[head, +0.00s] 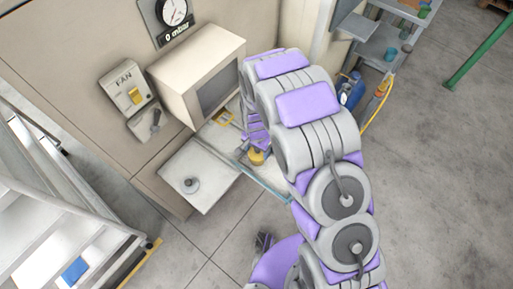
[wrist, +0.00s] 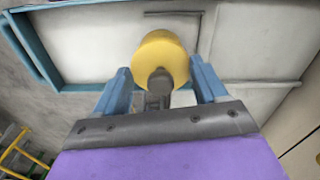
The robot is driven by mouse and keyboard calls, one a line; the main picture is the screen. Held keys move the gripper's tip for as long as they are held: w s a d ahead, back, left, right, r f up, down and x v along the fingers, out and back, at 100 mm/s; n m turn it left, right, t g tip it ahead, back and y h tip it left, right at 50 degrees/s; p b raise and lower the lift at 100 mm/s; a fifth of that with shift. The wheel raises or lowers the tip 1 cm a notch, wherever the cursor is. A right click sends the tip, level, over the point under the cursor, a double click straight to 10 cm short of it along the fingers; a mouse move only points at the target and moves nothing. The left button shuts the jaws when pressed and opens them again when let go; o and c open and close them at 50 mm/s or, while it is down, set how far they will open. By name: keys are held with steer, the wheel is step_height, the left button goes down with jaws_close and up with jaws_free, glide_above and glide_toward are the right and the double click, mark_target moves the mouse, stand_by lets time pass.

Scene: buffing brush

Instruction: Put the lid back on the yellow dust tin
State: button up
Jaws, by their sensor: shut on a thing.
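A round yellow piece (wrist: 152,50), which looks like the lid of the dust tin, sits right beyond the knob. In the head view my gripper (head: 248,148) points down over the tray, and a small yellow round piece (head: 256,158) shows at its tip. I cannot tell lid from tin there, nor whether they touch. No separate tin shows clearly.
A pale tray with a blue rim (head: 262,184) lies below my gripper. A white panel with a grey knob (head: 211,190) stands in front of it to the left. Metal stairs (head: 60,185) are at the far left.

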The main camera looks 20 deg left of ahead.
stand_by(0.9)
steer(key=o, duration=1.1)
steer(key=shift+r, duration=0.1)
steer(key=shift+r+p, duration=1.45)
steer(key=shift+r, duration=2)
steer(key=shift+c, duration=0.5)
jaws_close()
steer(key=shift+f, duration=0.2)
